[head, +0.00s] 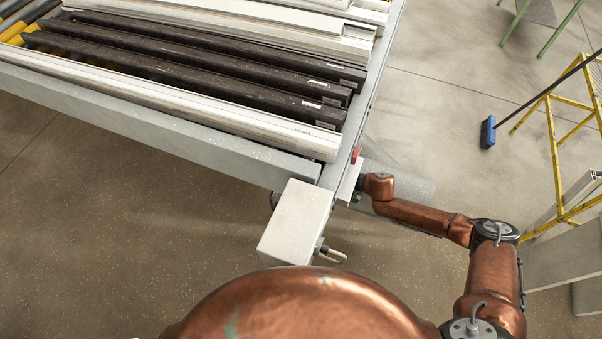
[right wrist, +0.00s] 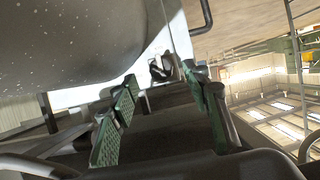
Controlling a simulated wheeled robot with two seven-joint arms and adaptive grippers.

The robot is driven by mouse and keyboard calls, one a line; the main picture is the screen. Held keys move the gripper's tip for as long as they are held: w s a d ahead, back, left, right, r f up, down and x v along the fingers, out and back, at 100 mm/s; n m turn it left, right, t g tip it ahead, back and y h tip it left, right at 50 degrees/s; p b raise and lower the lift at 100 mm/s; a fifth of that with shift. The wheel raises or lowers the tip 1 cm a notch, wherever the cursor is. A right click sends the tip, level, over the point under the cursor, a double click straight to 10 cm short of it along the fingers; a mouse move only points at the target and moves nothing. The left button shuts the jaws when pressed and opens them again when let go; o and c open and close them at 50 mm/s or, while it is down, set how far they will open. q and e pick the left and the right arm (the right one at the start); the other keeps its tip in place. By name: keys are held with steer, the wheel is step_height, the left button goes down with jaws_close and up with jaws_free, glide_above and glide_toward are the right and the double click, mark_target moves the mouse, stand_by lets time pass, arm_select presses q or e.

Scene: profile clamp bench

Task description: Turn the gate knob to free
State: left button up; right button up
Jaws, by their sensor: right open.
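In the right wrist view a small dark knob (right wrist: 161,68) stands on a white panel (right wrist: 142,75); I take it for the gate knob, and its setting cannot be read. My right gripper (right wrist: 163,82) is open, with its green-padded fingers apart and pointing at the knob. The knob shows between the fingertips; whether they touch it I cannot tell. In the head view my right arm reaches the bench's right edge near a pale plate (head: 348,184), and the gripper is mostly hidden there. My left gripper is out of view.
The bench (head: 150,95) carries dark and white profiles. A small red part (head: 355,154) sits on its right rail. A white box (head: 295,222) is at its near corner. A blue broom (head: 488,131) and yellow ladder (head: 553,150) stand right. A large grey surface (right wrist: 70,40) fills the wrist view's upper left.

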steer(key=x, duration=0.4)
steer(key=shift+w+a+f+b, duration=0.15)
steer(key=shift+a+f+b, duration=0.05)
steer(key=shift+a+b, duration=0.2)
steer(key=shift+d, duration=0.1)
steer(key=c, duration=0.7)
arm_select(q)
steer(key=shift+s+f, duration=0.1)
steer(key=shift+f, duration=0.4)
arm_select(e)
steer(key=c, duration=0.5)
